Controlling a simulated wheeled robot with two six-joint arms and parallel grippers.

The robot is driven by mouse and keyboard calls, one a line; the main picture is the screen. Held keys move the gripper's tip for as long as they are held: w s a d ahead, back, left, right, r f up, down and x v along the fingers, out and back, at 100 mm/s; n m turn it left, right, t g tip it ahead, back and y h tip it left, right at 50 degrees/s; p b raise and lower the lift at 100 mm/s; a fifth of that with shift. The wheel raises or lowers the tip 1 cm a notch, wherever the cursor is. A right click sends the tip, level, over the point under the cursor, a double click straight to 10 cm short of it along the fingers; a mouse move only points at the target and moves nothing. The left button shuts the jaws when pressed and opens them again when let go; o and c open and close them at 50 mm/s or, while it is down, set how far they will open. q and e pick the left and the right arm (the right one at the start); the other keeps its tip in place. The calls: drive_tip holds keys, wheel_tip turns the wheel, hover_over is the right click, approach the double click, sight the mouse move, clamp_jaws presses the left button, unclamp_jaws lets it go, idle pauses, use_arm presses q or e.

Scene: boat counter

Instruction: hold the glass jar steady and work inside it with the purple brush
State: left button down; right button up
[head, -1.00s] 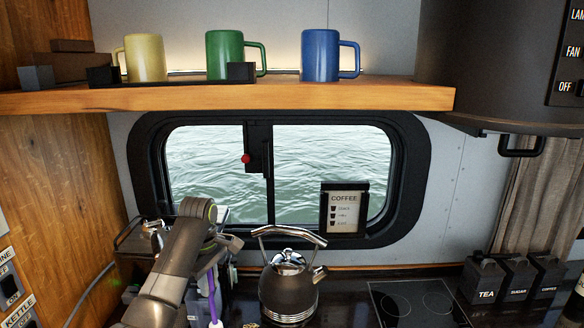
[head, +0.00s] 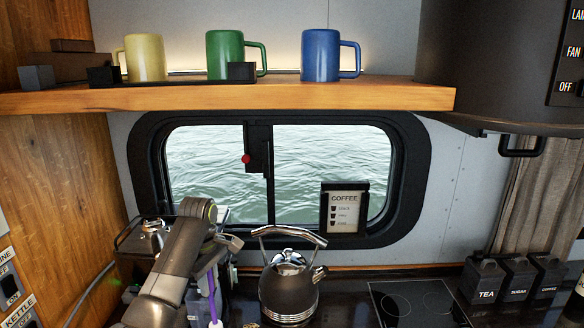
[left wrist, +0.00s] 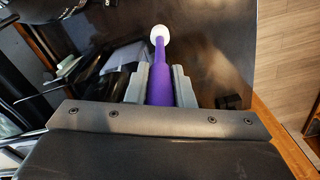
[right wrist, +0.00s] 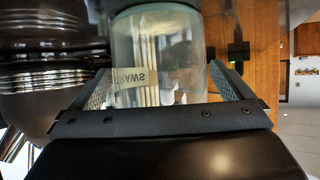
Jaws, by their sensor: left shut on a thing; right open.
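My left gripper (left wrist: 160,84) is shut on the purple brush (left wrist: 160,72), whose round white tip points away from the wrist. The purple brush (head: 212,298) also shows in the head view, below my left arm and left of the kettle. In the right wrist view, the glass jar (right wrist: 188,50) holds several pale straws and has a label with upside-down lettering. My right gripper (right wrist: 160,80) is open, with one finger on each side of the jar. Whether the fingers touch the glass is unclear.
A dark kettle (head: 289,293) stands just right of my left arm. The hob (head: 419,304) and black canisters (head: 516,280) lie further right. A wooden shelf (head: 330,97) with mugs (head: 321,56) runs above the window. A framed coffee sign (head: 344,209) stands by the window.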

drive_tip(key=c, duration=0.7)
drive_tip(key=o, duration=0.7)
drive_tip(key=shift+d, duration=0.1)
